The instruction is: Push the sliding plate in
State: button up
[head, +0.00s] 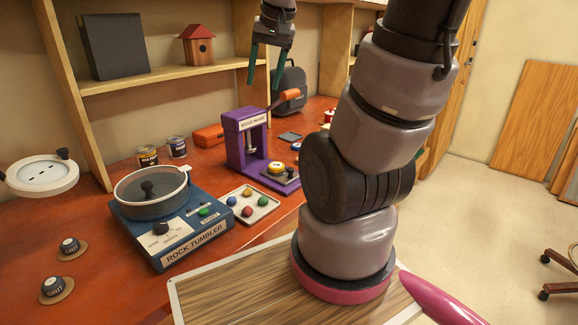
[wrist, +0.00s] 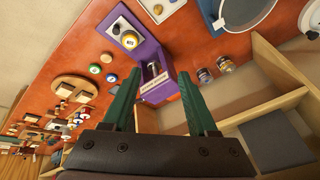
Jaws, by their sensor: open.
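The purple badge press (head: 244,138) stands on the red bench, with an orange lever handle at its upper right. The plate also shows in the wrist view (wrist: 117,25), out from the purple body (wrist: 158,82). My gripper (head: 264,84) is open and empty, with green fingers, high above and behind the press. In the wrist view its fingertips (wrist: 157,76) lie on either side of the press body, apart from it.
A blue rock tumbler (head: 175,225) and a tray of coloured stones (head: 262,198) stand left of the press. The shelf (head: 160,75) runs close to my gripper.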

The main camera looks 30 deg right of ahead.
jog(key=w+d+f+g, duration=0.3)
jog(key=w+d+f, duration=0.25)
jog(key=f, duration=0.35)
jog(key=g, duration=0.2)
send_over(290, 168)
notch_tip(290, 168, down, 10)
jog(key=shift+h, duration=0.4)
notch_tip(290, 168, down, 10)
jog(key=shift+s+r, duration=0.1)
jog(key=shift+s, duration=0.05)
grip_shut()
